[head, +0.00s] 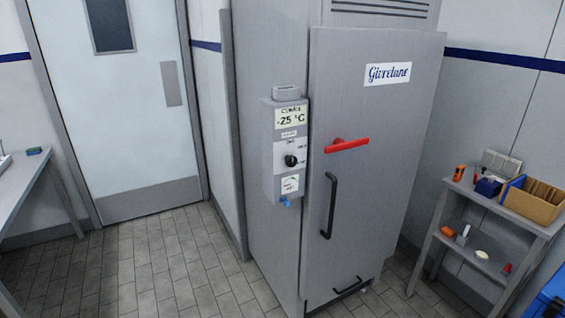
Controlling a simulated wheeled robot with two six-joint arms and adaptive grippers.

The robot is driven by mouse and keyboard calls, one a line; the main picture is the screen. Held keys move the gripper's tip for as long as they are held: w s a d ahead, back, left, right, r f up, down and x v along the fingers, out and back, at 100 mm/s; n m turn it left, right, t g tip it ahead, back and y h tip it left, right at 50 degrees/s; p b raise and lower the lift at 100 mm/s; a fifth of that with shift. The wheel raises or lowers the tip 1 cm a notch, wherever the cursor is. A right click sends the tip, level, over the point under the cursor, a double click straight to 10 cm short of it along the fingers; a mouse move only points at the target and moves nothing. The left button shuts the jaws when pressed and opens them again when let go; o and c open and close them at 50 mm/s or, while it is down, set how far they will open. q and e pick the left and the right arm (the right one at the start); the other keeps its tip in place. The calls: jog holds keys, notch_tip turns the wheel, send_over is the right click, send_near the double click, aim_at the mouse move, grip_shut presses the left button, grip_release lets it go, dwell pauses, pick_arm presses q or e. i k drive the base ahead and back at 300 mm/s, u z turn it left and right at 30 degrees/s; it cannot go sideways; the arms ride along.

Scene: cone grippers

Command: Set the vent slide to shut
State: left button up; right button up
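A tall grey cabinet (365,215) stands in the middle of the head view. Dark slots (385,8) show at its top edge, cut off by the frame. A grey control box (268,165) is on its left side, with a display (288,116) reading about -25 °C, a black knob (291,161) and a small label (290,184). A small blue part (285,202) is under the box. I cannot make out which part is the vent slide, or its setting. Neither of my grippers is in view.
The cabinet door has a red lever (347,145) and a black handle (329,206), and looks closed. A shelf unit (470,197) with small items and a cardboard box (533,200) stands at right. A table (30,175) is at left. Tiled floor (170,265) is clear before the white door (115,110).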

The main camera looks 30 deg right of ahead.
aim_at(287, 203)
jog(key=k, duration=0.5)
jog(key=z, duration=1.4)
jog(key=i, duration=0.85)
jog(key=u, duration=0.9)
